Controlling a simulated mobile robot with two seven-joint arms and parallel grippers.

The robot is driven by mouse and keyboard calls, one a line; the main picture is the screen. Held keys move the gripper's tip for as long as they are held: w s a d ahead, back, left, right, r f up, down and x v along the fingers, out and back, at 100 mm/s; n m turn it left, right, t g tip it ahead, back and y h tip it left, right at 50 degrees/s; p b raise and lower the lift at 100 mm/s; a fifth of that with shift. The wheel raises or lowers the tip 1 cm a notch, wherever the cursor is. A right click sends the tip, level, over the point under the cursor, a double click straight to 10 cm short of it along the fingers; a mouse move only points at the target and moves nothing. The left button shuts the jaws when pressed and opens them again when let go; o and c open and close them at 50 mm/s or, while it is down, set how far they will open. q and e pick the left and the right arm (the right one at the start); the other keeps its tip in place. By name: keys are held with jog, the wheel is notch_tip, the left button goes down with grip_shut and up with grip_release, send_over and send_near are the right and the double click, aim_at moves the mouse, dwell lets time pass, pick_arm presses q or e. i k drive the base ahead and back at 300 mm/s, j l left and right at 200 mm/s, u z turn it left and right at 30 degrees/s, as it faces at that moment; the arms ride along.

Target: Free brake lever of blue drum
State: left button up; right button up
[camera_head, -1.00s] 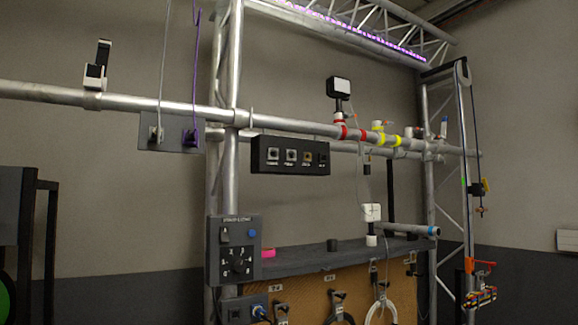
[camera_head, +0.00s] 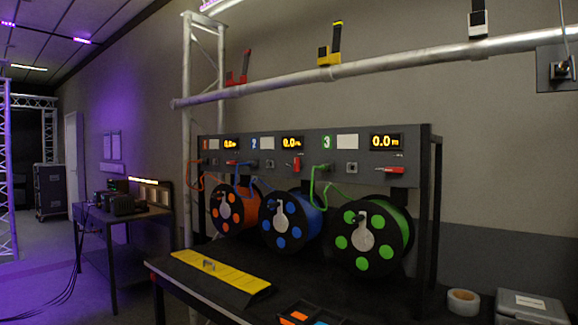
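The blue drum (camera_head: 313,222) hangs in the middle of three drums on a dark rack, its black front flange with blue discs facing me. Above it on the panel are a blue "2" label (camera_head: 254,143) and a lit orange display (camera_head: 291,142). Below that display a red-handled brake lever (camera_head: 296,164) stands roughly upright. The red levers of the orange drum (camera_head: 231,163) and of the green drum (camera_head: 389,169) lie closer to horizontal. A blue cable (camera_head: 245,172) runs near the blue drum. Neither of my grippers shows.
The orange drum (camera_head: 227,212) is left and the green drum (camera_head: 367,238) right. A yellow ramp (camera_head: 218,271) lies on the table in front. A tape roll (camera_head: 463,301) and grey box (camera_head: 530,307) are at lower right. A side table stands at left.

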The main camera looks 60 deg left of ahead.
aim_at(297, 165)
jog(key=u, duration=2.05)
jog(key=i+j+z, duration=0.2)
jog(key=i, duration=0.4)
jog(key=i+j+z, duration=0.2)
jog(key=i, duration=0.45)
jog(key=l, duration=0.15)
